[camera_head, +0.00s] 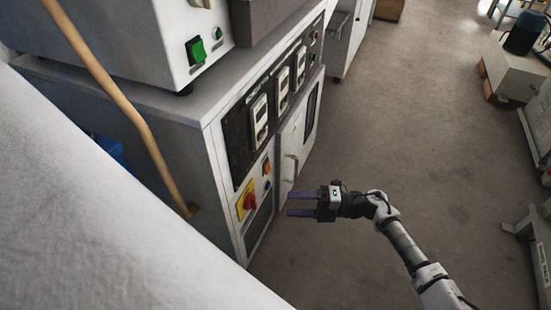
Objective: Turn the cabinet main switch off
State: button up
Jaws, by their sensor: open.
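The cabinet (222,150) is grey with a dark front panel and stands at the left. Its main switch (250,201) is a red rotary knob on a yellow plate, low on the front near the near corner. The angle of the knob is too small to read. My gripper (288,204) is open and empty, its two dark fingers pointing left toward the cabinet front. In the picture it is a little to the right of the red knob, apart from it. The exact gap in depth cannot be told.
Above the switch are an orange button (266,166) and several meters (260,120). A door handle (291,168) juts from the cabinet just above my gripper. A device with a green switch (196,50) sits on top. A wooden pole (110,90) stands at left.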

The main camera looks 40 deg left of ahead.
jog(key=v, duration=0.3)
jog(key=shift+w+d, duration=0.2)
jog(key=shift+d, duration=0.15)
